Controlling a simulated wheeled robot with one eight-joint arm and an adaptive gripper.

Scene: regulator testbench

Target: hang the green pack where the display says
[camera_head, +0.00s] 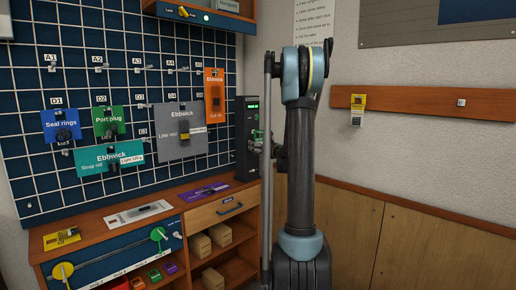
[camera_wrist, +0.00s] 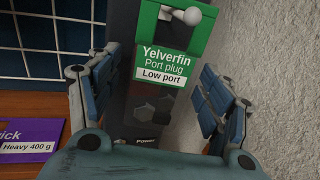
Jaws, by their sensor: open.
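The green pack (camera_wrist: 163,70) reads "Yelverfin Port plug Low port" in the wrist view. It is in front of a dark upright device (camera_wrist: 150,115), with a pale knob or peg end at its top. Part of it shows as a small green patch (camera_head: 257,134) in the head view. My gripper (camera_wrist: 160,78) is open, its fingers on either side of the pack with gaps visible. The device (camera_head: 246,150) has a small lit display (camera_head: 251,105), too small to read. Another green pack (camera_head: 109,121), marked "Port plug", hangs at D2 on the blue grid board (camera_head: 130,25).
A blue pack (camera_head: 62,125), teal pack (camera_head: 95,160), grey pack (camera_head: 170,145) and orange pack (camera_head: 214,90) hang on the board. A purple pack (camera_head: 205,191) lies on the wooden bench (camera_head: 110,231). The textured wall (camera_wrist: 265,60) is close right of my gripper.

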